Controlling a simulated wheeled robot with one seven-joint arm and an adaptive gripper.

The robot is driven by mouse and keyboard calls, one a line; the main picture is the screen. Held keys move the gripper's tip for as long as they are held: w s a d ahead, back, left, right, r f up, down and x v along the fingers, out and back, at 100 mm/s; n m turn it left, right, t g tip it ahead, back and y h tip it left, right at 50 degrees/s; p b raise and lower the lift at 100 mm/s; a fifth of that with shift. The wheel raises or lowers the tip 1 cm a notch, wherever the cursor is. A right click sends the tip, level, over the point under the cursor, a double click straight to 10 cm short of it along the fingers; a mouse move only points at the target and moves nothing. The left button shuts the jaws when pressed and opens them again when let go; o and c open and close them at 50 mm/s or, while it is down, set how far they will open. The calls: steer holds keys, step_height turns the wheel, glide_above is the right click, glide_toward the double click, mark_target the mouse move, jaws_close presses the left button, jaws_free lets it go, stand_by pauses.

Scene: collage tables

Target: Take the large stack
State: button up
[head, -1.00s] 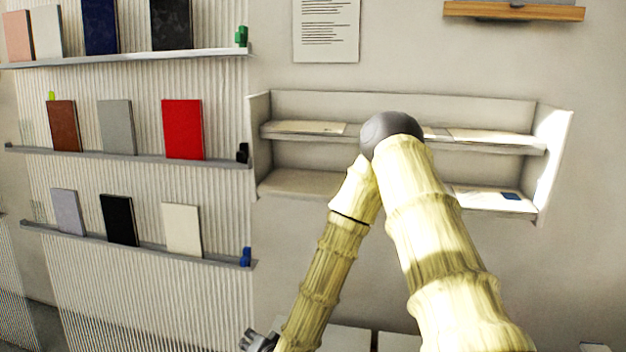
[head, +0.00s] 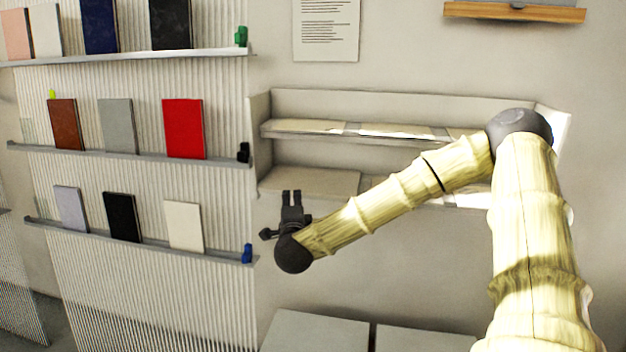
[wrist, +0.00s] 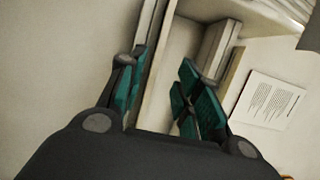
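A broad pale stack (head: 315,181), seemingly of paper, lies at the left of the lower shelf of the wall unit. It looks thicker than the flat sheets elsewhere, but I cannot be sure it is the large stack. My gripper (head: 292,193) is just below and in front of this shelf's left end, fingers pointing towards it. In the wrist view my gripper (wrist: 160,92) has its teal-padded fingers spread apart. A pale shelf or stack edge shows between them, and I cannot tell whether anything touches. I see nothing held.
The two-level wall unit (head: 400,102) has more papers (head: 395,130) on its upper shelf. A ribbed panel (head: 130,180) at the left carries ledges with books, near my gripper. A printed notice (head: 328,30) hangs above. Grey tops (head: 318,332) stand below.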

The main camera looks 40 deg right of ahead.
mark_target(290, 190)
steer(key=x, duration=0.3)
steer(key=shift+w+d+p, duration=0.15)
steer(key=shift+w+p, duration=0.1)
steer(key=shift+p, duration=0.1)
steer(key=shift+a+p+x, duration=0.2)
steer(key=shift+p+x, duration=1.1)
steer(key=shift+x, duration=1.35)
steer(key=shift+w+f, duration=0.15)
jaws_close()
